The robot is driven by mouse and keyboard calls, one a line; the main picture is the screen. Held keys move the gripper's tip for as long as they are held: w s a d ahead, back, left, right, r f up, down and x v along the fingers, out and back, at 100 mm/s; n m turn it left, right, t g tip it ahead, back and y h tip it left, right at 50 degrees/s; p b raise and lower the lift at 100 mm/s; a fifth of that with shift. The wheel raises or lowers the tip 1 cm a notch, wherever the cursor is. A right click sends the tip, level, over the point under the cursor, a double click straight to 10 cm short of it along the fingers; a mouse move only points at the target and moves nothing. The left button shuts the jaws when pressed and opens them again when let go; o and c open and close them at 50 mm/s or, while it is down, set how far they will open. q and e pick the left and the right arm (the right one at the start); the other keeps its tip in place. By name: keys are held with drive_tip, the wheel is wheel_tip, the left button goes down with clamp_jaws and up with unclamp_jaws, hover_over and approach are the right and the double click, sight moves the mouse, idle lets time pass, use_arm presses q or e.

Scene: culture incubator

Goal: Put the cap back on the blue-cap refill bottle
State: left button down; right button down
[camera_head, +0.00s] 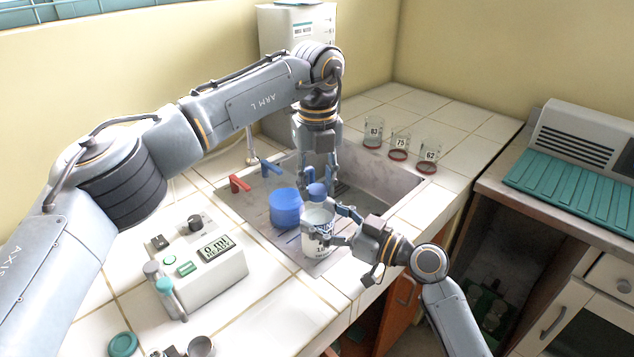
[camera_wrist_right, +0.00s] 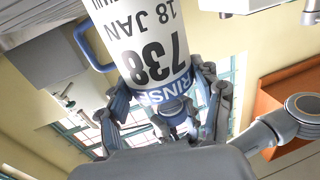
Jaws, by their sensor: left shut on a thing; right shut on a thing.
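The refill bottle (camera_head: 318,217) is clear-to-white with a printed label and stands upright over the front of the sink. My right gripper (camera_head: 331,228) is shut around its body from the right. In the right wrist view the bottle (camera_wrist_right: 150,45) fills the space between the fingers, and its label reads "738" and "18 JAN". The blue cap (camera_head: 317,190) is at the bottle's mouth. My left gripper (camera_head: 318,176) points down from above and is shut on the cap. Whether the cap is seated or just above the neck cannot be told.
Numbered glasses (camera_head: 399,146) stand on the back counter. A control box (camera_head: 210,262) is at the front left.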

use_arm(q)
drive_tip(key=m, duration=0.6)
drive_tip(key=shift+m, duration=0.4)
drive_tip(key=m, duration=2)
drive_tip(key=shift+f+m, duration=0.1)
drive_tip(key=shift+m, duration=0.2)
drive_tip(key=c, duration=0.9)
unclamp_jaws()
